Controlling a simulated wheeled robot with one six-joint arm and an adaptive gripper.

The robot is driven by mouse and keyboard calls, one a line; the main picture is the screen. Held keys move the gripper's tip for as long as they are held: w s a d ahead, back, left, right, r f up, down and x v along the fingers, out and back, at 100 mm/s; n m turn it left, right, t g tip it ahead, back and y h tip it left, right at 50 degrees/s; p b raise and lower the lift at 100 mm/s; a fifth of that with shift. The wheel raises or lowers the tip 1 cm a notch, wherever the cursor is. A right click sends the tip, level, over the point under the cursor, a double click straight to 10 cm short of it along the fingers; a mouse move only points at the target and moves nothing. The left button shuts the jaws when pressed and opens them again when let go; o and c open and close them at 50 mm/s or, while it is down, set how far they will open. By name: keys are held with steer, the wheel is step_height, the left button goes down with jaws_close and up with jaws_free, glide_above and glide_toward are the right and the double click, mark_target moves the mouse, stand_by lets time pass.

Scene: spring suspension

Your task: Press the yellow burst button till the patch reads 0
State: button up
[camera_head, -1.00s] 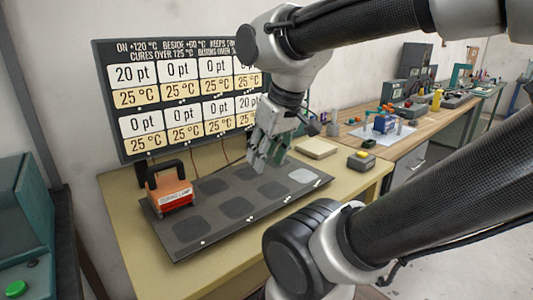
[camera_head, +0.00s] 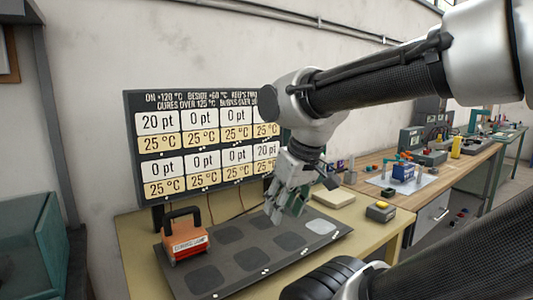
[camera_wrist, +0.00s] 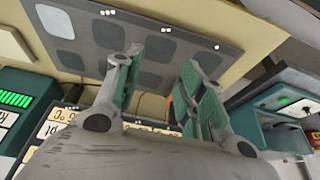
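A small grey box (camera_head: 380,213) with a yellow button (camera_head: 381,205) on top stands at the right of the yellow bench. A dark plate (camera_head: 240,262) with several square patches lies on the bench, and its far-right patch (camera_head: 322,226) is lighter. The display board (camera_head: 128,150) reads 20 pt at upper left and lower right, and 0 pt on the other readable panels. My gripper (camera_head: 285,212) hangs near the plate's back edge, left of the button box. In the wrist view my gripper (camera_wrist: 160,75) has its fingers apart with nothing between them. The box is not identifiable there.
A wooden bench (camera_head: 440,165) with tools adjoins at right. My arm covers part of the board.

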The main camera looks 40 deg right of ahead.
jaws_close()
stand_by(1.4)
